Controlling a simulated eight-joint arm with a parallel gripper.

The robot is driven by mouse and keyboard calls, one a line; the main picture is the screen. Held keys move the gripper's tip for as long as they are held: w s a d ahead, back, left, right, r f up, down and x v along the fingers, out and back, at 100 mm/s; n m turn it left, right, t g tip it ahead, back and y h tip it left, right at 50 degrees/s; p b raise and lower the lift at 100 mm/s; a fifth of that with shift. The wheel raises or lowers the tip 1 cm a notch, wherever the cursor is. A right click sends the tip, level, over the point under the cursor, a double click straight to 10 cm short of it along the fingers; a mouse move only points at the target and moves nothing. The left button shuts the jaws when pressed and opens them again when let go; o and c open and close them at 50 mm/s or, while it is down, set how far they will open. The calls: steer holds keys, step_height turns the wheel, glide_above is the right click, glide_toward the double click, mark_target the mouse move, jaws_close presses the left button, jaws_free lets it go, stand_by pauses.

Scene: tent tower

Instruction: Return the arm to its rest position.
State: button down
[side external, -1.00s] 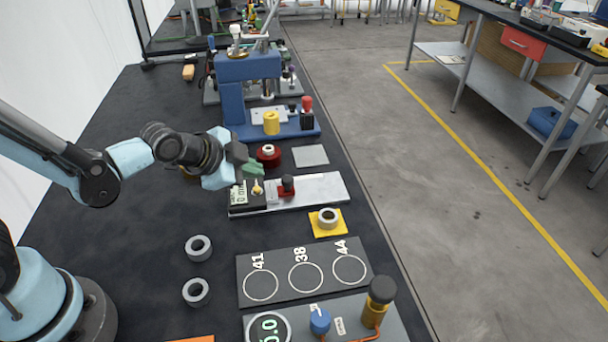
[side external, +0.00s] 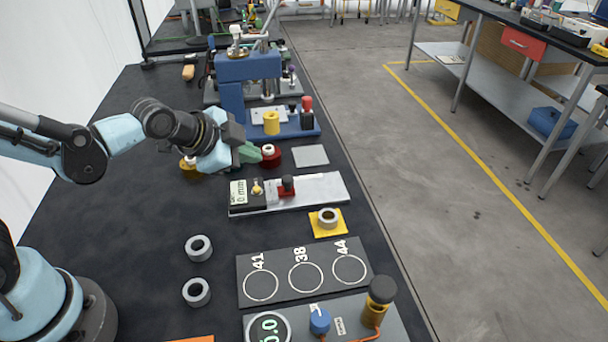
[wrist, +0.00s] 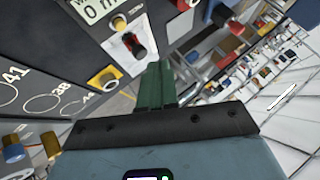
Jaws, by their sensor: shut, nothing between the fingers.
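My gripper (side external: 250,153) is in the air above the black table, left of the small red round part (side external: 270,155). In the wrist view its green fingers (wrist: 156,85) are together, with nothing between them. My gripper is apart from the objects on the table, as far as I can tell.
A measuring device (side external: 308,193) with a display lies below the gripper in the picture. A blue press (side external: 235,100) stands behind. Two grey rings (side external: 198,248) lie nearer, left of a plate marked 41, 38, 44 (side external: 304,254). A ring sits on a yellow pad (side external: 318,231).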

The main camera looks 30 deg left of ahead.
steer(key=s+a+r+n+g, duration=0.1)
steer(key=s+a+n, duration=0.2)
steer(key=s+n, duration=0.1)
steer(key=s+a+r+n+g+y, duration=0.1)
steer(key=s+a+r+n, duration=0.1)
steer(key=s+n, duration=0.3)
steer(key=shift+s+a+r+n, duration=0.3)
steer(key=shift+a+n, duration=0.25)
steer(key=shift+n, duration=0.35)
steer(key=c, duration=1.8)
jaws_free()
steer(key=shift+w, duration=0.1)
